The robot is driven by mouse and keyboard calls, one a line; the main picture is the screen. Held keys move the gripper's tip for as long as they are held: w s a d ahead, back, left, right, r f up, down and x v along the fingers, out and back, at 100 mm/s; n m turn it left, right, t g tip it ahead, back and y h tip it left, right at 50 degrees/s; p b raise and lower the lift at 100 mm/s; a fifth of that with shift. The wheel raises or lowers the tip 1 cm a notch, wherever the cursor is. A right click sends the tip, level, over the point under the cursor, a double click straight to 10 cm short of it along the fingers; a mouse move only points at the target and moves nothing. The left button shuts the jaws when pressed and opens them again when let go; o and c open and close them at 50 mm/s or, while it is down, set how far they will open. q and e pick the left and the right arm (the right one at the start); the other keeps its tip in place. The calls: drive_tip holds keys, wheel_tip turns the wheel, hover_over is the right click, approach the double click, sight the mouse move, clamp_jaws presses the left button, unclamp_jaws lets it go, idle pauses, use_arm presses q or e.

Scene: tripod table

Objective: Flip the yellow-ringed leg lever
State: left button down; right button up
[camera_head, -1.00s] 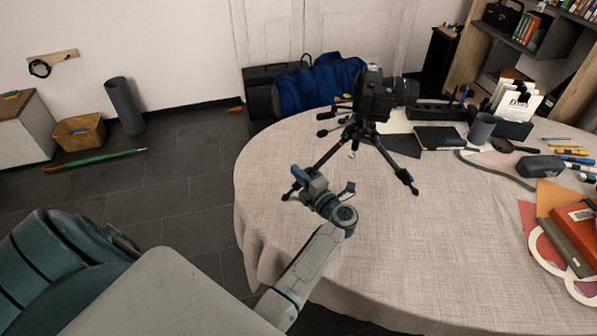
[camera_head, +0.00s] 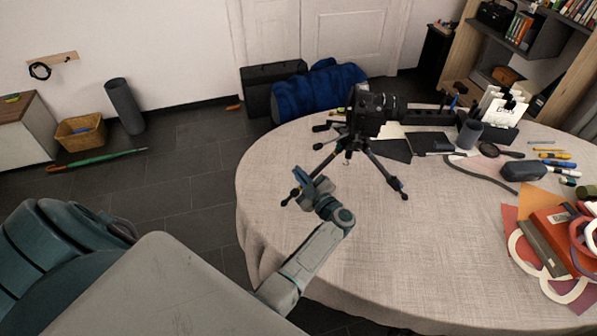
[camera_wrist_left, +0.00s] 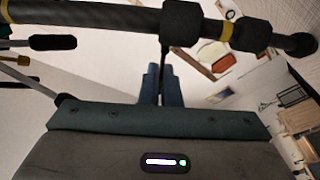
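A black camera (camera_head: 367,112) stands on a black tripod (camera_head: 352,143) with spread legs on the round table. In the left wrist view, a dark tripod leg (camera_wrist_left: 100,15) crosses the top, with black clamps on it. A yellow ring (camera_wrist_left: 227,30) shows between two clamps. A thin dark lever (camera_wrist_left: 165,55) hangs below the left clamp, close to my fingertips. My left gripper (camera_head: 299,177) is near the lower front-left leg. Its blue fingers (camera_wrist_left: 161,85) are close together, below the leg. I cannot tell whether they touch the lever. My right gripper is out of view.
The round table (camera_head: 400,250) has a pale cloth and is clear in front. Paper and a red book (camera_head: 565,235) lie at the right. A grey cup (camera_head: 469,134) and a dark case (camera_head: 523,170) stand right of the tripod. A blue bag (camera_head: 310,95) lies behind.

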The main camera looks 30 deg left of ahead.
use_arm(q)
drive_tip(key=shift+w+d+r+m+p, duration=0.1)
drive_tip(key=shift+w+r+m+p, duration=0.1)
drive_tip(key=shift+m+p, duration=0.3)
drive_tip(key=shift+w+r+m+p, duration=0.1)
drive_tip(key=shift+r+m+p, duration=0.05)
drive_tip(key=shift+m, duration=0.55)
drive_tip(key=c, duration=1.9)
unclamp_jaws()
drive_tip(key=shift+c, duration=0.2)
drive_tip(key=shift+f, duration=0.1)
drive_tip(key=shift+d+f, duration=0.1)
drive_tip(key=shift+d, duration=0.05)
